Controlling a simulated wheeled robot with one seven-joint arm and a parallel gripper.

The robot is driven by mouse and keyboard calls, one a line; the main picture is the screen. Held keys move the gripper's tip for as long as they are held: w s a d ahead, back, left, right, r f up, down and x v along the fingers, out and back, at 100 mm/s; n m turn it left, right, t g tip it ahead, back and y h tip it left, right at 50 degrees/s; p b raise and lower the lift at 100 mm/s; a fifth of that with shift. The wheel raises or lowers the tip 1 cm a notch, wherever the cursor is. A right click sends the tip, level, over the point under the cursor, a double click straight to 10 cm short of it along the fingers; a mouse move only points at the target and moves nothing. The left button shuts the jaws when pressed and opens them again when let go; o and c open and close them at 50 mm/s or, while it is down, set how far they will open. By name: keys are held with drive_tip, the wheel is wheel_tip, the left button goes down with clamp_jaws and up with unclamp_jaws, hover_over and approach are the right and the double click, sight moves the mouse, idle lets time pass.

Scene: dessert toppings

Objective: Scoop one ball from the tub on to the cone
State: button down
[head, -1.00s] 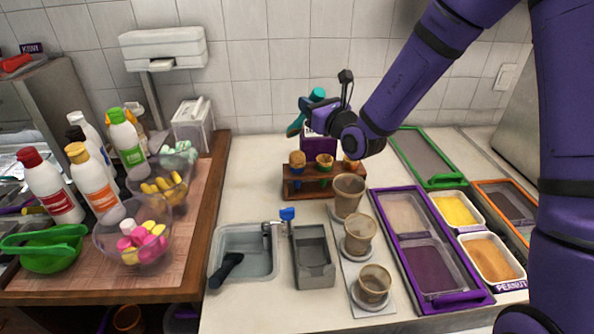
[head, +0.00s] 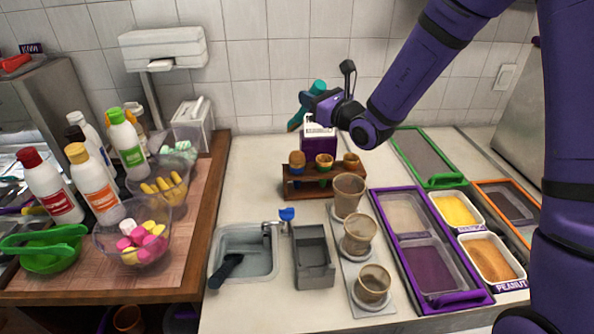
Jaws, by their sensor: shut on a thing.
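My gripper (head: 311,103) is shut on a teal-handled tool (head: 318,87), which looks like a scoop. It holds the tool tilted above and behind the cone rack, near the back wall. The tool's working end is hidden or too small to make out. A wooden rack (head: 290,190) holds three cones: left (head: 297,168), middle (head: 324,167) and right (head: 351,160). I cannot tell whether any cone has a ball on it. A purple box-like container with a white label (head: 319,143) stands behind the rack, below my gripper; I cannot tell whether it is the tub.
Several brown cups (head: 348,192) stand in front of the rack. A sink (head: 243,237) and grey holder (head: 313,272) are at front left. A purple-framed bin (head: 405,264) and topping trays (head: 458,208) lie to the right. Bottles (head: 95,187) and bowls stand on the left board.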

drive_tip(key=n+g+y, duration=0.1)
drive_tip(key=n, duration=0.1)
drive_tip(key=n+g+y, duration=0.1)
drive_tip(key=n+g, duration=0.1)
drive_tip(key=n+g+y, duration=0.1)
drive_tip(key=n+g, duration=0.1)
drive_tip(key=shift+r+n+y, duration=0.3)
drive_tip(key=shift+r+y, duration=0.1)
drive_tip(key=n+g, duration=0.6)
drive_tip(key=shift+r+y, duration=0.4)
drive_tip(key=n+g+h, duration=0.1)
drive_tip(key=n+g, duration=0.2)
drive_tip(key=n, duration=0.1)
drive_tip(key=n+g+h, duration=0.1)
drive_tip(key=n+g, duration=0.1)
drive_tip(key=shift+r+g+h, duration=0.3)
drive_tip(key=shift+r, duration=0.1)
drive_tip(key=n+g+h, duration=0.2)
drive_tip(key=shift+r+n, duration=0.2)
drive_tip(key=shift+n, duration=0.2)
